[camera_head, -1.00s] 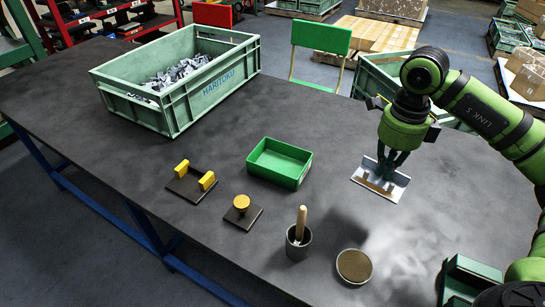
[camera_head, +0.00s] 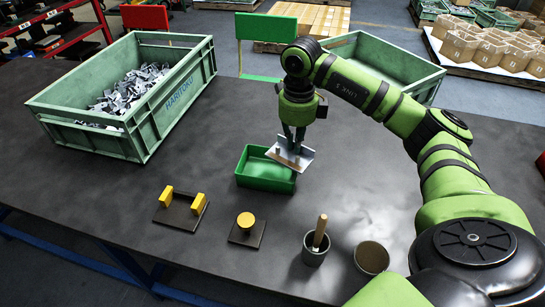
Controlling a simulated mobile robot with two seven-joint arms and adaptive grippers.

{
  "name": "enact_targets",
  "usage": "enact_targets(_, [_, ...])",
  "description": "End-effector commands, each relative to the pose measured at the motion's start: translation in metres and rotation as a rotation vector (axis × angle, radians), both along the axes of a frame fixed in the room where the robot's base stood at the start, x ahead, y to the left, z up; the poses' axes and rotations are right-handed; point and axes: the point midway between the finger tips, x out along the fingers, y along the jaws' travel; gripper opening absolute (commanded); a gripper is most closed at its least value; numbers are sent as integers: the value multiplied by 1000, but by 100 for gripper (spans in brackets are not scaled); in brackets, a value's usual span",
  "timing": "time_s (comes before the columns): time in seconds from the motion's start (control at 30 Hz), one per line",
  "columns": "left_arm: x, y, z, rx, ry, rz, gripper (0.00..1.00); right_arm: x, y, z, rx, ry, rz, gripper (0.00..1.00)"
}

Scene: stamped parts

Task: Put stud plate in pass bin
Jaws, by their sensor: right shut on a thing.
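The stud plate (camera_head: 304,155), a bent silvery metal plate, is in the grip of my right gripper (camera_head: 293,143), whose dark fingers are shut on it. The plate is tilted and shows over the back right part of a small open green bin (camera_head: 263,184), which I take for the pass bin. The plate hides that corner of the bin. How high it is above the rim I cannot tell. The visible part of the bin's floor looks empty. My left gripper is not in view.
A large crate of metal parts (camera_head: 150,135) stands at the left. In front are a yellow-handled block (camera_head: 178,213), a yellow-knobbed block (camera_head: 246,232), a cup with a wooden-handled tool (camera_head: 315,256) and a round disc (camera_head: 372,257). Another crate (camera_head: 418,88) is behind my arm.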

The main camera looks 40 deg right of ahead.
Motion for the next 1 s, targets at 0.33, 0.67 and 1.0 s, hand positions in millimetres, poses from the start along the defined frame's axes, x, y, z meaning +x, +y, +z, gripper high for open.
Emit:
enact_targets(0.33, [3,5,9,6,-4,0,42,36,34,-28,1,-2,0,0])
enact_targets(0.67, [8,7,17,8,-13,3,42,36,34,-65,1,1,0,0])
enact_targets(1.0, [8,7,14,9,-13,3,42,36,34,-71,0,-2,0,0])
